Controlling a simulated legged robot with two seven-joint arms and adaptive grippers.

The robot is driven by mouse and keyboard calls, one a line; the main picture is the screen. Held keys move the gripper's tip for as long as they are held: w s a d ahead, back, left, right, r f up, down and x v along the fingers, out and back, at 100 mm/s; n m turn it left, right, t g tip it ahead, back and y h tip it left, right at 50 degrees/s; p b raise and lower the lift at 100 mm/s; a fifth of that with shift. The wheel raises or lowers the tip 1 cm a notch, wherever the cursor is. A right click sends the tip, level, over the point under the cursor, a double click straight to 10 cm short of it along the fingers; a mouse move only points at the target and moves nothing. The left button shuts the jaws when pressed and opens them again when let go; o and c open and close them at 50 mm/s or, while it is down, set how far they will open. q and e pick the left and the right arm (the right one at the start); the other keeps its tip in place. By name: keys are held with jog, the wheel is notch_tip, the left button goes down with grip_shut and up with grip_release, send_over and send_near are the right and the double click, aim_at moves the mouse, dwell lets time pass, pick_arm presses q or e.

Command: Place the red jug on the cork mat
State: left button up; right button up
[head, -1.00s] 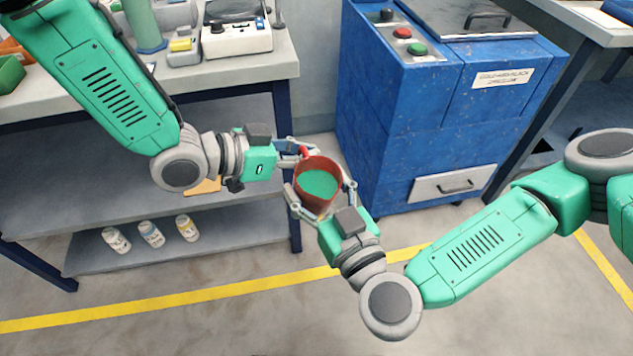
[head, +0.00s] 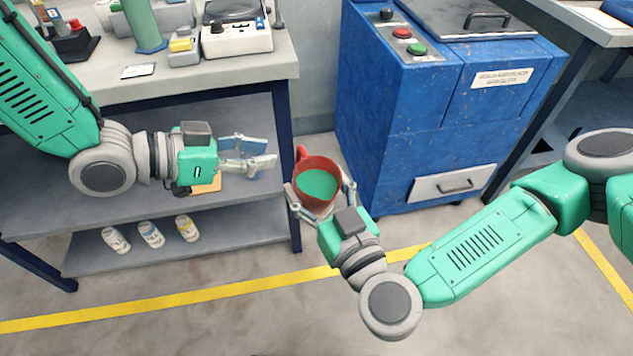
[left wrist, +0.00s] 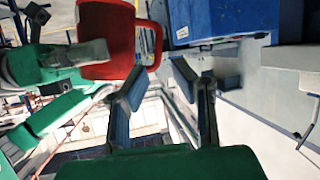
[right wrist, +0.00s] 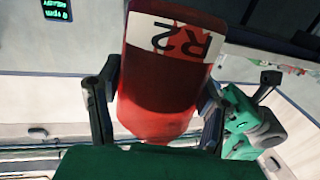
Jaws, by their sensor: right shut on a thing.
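The red jug (head: 303,168), with green inside, is held upright in the air in front of the shelves; its handle points away to the upper left. My right gripper (head: 320,195) is shut on it from the near side. The right wrist view shows the jug (right wrist: 158,95) between both fingers, with a white "R2" label. My left gripper (head: 262,154) is open and empty, left of the jug and apart from it. The left wrist view shows the jug (left wrist: 108,42) and its handle beyond the fingers. A tan flat piece (head: 208,186) shows partly behind my left gripper; I cannot tell if it is the cork mat.
A grey workbench (head: 180,76) with devices on top and shelves below stands at the left. A blue cabinet (head: 415,130) stands right of the jug. Open floor (head: 240,310) lies in front.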

pick_arm(q)
jog(key=s+a+f+n+g+y, duration=0.1)
jog(key=s+a+f+n+y, duration=0.3)
jog(key=f, duration=0.4)
jog(key=s+a+f+n+y, duration=0.35)
jog(key=a+f, duration=0.25)
jog(key=f, duration=0.3)
jog(key=s+a+f+n+g+y, duration=0.2)
jog(key=s+a+f, duration=0.2)
jog(key=s, duration=0.3)
jog(key=s+a+f+n+g+y, duration=0.2)
jog(key=s+a+f, duration=0.2)
jog(key=s, duration=0.4)
jog(key=shift+s+a+f, duration=0.15)
jog(key=shift+s+f, duration=0.15)
jog(key=shift+f, duration=0.2)
